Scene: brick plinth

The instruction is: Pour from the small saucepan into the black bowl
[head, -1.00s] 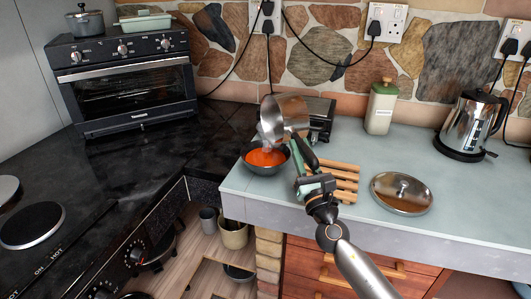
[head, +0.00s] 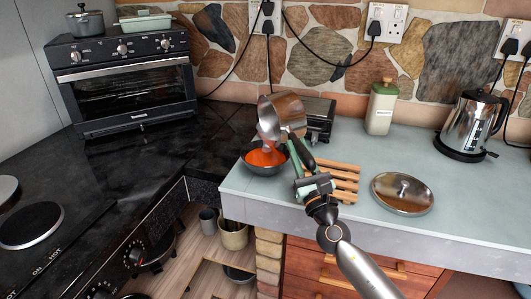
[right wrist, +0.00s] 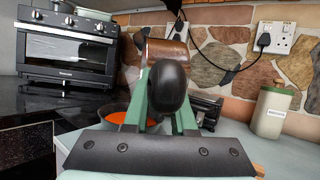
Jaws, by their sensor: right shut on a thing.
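The small saucepan (head: 288,112) is steel with a black handle and is tilted far over, its open mouth facing left and down. Pinkish-red contents run from its lip into the black bowl (head: 248,168), which holds orange-red liquid and stands near the counter's left front corner. My right gripper (head: 302,160) is shut on the saucepan's handle, to the right of the bowl and above the counter. In the right wrist view the handle's end (right wrist: 169,88) sits between the green fingers, and the saucepan (right wrist: 166,52) and part of the bowl (right wrist: 117,117) show behind. My left gripper is not in view.
A slatted wooden trivet (head: 344,180) lies right of the gripper, with a steel lid (head: 402,194) beyond it. A kettle (head: 470,122), a cream canister (head: 380,108) and a dark appliance (head: 320,118) stand farther back. The dark worktop (head: 140,165) at left is largely clear.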

